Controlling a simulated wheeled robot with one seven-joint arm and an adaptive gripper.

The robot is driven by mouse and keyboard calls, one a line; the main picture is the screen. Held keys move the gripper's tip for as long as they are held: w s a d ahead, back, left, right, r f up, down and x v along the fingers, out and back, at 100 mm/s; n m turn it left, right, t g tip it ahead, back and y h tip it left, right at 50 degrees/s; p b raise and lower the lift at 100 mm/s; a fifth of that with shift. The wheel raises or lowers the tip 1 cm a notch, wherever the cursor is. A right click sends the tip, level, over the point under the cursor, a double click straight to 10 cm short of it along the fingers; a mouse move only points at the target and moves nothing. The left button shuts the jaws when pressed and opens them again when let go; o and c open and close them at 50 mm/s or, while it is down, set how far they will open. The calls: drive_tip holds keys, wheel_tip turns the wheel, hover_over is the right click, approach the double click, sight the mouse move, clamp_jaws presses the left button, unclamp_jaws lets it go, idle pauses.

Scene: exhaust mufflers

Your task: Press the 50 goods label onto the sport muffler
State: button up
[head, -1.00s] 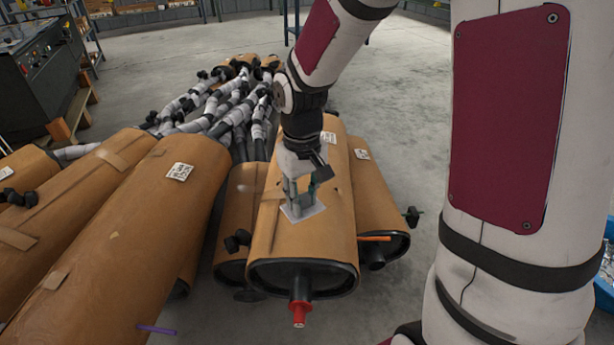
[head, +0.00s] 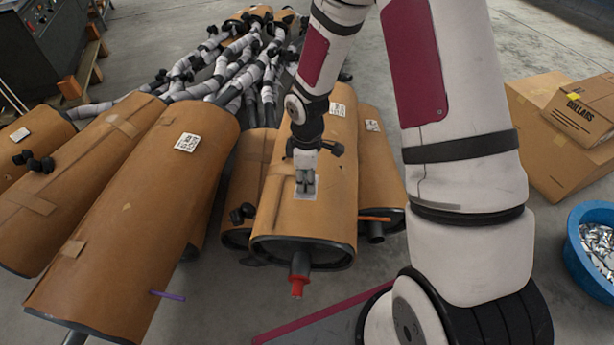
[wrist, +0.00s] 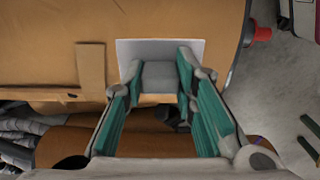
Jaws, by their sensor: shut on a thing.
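The sport muffler (head: 325,215) looks like a brown-wrapped canister with a black end rim and a red-capped pipe stub. It also fills the upper part of the wrist view (wrist: 60,40). My gripper (head: 305,182) is over its top, toward the near end. In the wrist view the two fingers (wrist: 160,76) close on a grey block-like piece at the plain pale label sheet (wrist: 160,47). The label (head: 303,193) lies flat at the muffler's top surface; whether it fully touches cannot be told. The fingers hide part of it, and no print shows on it.
Other brown-wrapped mufflers (head: 135,235) lie close on both sides, some with white printed labels (head: 187,142). Grey-and-black pipes (head: 235,75) run behind. A blue tub (head: 572,240) and cardboard boxes (head: 580,105) are at right. Some bare floor lies in front.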

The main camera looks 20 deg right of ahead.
sight(307, 202)
drive_tip(key=shift+f+b, duration=2.3)
drive_tip(key=shift+f, duration=0.75)
drive_tip(key=shift+f, duration=0.3)
drive_tip(key=shift+r, duration=0.4)
drive_tip(key=shift+f, duration=0.55)
drive_tip(key=shift+r, duration=0.1)
